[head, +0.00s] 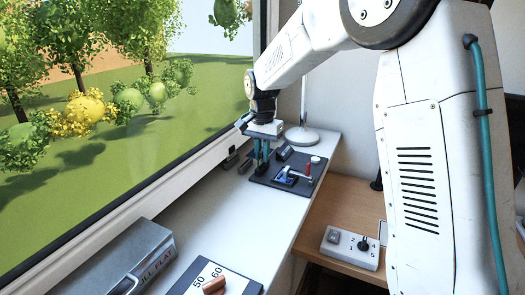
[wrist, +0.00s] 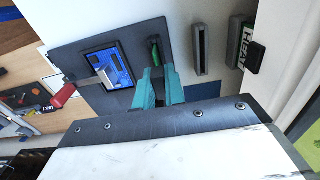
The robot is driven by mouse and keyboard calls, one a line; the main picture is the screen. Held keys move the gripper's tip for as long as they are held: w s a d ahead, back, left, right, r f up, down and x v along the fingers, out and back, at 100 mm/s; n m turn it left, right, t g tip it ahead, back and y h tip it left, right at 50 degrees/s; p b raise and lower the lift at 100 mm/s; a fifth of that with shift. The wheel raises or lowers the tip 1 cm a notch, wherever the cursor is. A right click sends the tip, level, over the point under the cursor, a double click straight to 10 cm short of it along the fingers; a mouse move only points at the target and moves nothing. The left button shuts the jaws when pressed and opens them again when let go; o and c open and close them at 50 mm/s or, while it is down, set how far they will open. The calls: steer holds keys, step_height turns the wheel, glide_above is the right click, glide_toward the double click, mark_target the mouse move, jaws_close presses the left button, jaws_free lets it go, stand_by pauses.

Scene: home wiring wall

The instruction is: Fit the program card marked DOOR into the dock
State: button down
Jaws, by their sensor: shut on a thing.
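My gripper (head: 262,165) hangs over the left part of a dark grey panel (head: 268,181) on the white sill. In the wrist view its teal fingers (wrist: 159,76) are shut on a thin dark piece with a green edge (wrist: 155,50), likely the program card. Its marking is hidden. The piece is at the panel, beside a blue framed unit with a silver part (wrist: 108,66). I cannot make out the dock clearly, nor tell whether the piece is in a slot or just above it.
A grey slotted holder (wrist: 200,49) looks empty. Beside it, by the window frame, is a card marked HEAT (wrist: 250,45). A lamp (head: 302,135) stands behind. A switch box (head: 350,248) sits on the lower wooden desk.

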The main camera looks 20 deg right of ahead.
steer(key=shift+f, duration=0.15)
steer(key=c, duration=1.4)
jaws_free()
step_height(320, 180, up, 8)
steer(key=shift+f, duration=0.1)
